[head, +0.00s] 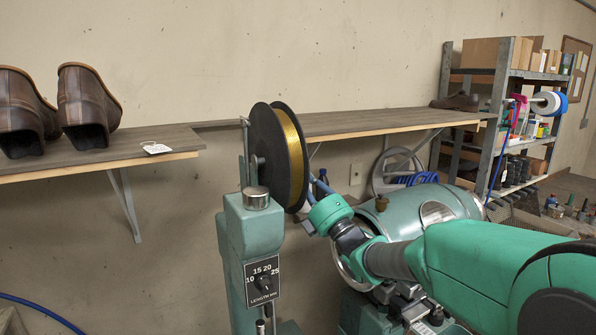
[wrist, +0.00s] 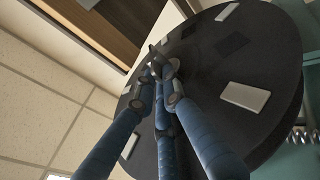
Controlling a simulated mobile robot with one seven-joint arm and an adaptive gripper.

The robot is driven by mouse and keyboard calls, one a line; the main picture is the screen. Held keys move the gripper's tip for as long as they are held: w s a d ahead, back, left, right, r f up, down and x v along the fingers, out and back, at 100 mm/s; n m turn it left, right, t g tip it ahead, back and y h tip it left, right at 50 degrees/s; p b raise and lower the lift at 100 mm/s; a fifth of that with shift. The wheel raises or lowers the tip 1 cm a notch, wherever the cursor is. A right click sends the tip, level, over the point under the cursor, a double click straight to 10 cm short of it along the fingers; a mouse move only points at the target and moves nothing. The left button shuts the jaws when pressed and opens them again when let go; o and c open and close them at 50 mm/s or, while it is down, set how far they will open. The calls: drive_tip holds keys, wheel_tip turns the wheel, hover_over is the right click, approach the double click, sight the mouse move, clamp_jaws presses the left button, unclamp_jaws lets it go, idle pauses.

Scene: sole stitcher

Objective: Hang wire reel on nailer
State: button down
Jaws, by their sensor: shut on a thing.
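The wire reel (head: 291,150) has black flanges and gold wire. It stands upright at the top of the green nailer (head: 254,232), beside its thin upright post (head: 245,150). A short light peg end shows at the reel's left face; I cannot tell how far the peg sits in the hub. My gripper (head: 314,184) reaches in from the right, at the reel's right face. In the wrist view its blue fingers (wrist: 163,68) are closed together at the middle of the reel's black flange (wrist: 250,65), shut on the reel. The grip point is partly hidden by the fingers.
A wall shelf (head: 350,122) runs behind the reel, with brown boots (head: 88,105) on its left part. A green tank (head: 425,212) stands behind my arm. A metal rack (head: 500,110) with boxes and spools stands at the right.

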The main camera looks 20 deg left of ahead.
drive_tip(key=shift+w+a+b, duration=0.1)
drive_tip(key=shift+b, duration=0.5)
drive_tip(key=b, duration=0.3)
drive_tip(key=shift+w+a+f, duration=0.1)
drive_tip(key=shift+w+a, duration=0.25)
drive_tip(key=shift+a, duration=0.05)
drive_tip(key=shift+w+a+b, duration=0.15)
drive_tip(key=shift+b, duration=0.4)
drive_tip(key=shift+w+r, duration=0.1)
drive_tip(key=shift+r, duration=0.1)
drive_tip(key=shift+w+a+r, duration=0.1)
drive_tip(key=shift+w+a, duration=0.15)
drive_tip(key=shift+a, duration=0.05)
drive_tip(key=w+a+f+p, duration=0.1)
drive_tip(key=w+a+p, duration=0.3)
drive_tip(key=p, duration=0.1)
drive_tip(key=shift+w+a, duration=0.2)
drive_tip(key=shift+w, duration=0.05)
idle(1.4)
drive_tip(key=shift+f+b, duration=1.65)
drive_tip(key=shift+b, duration=1)
idle(0.4)
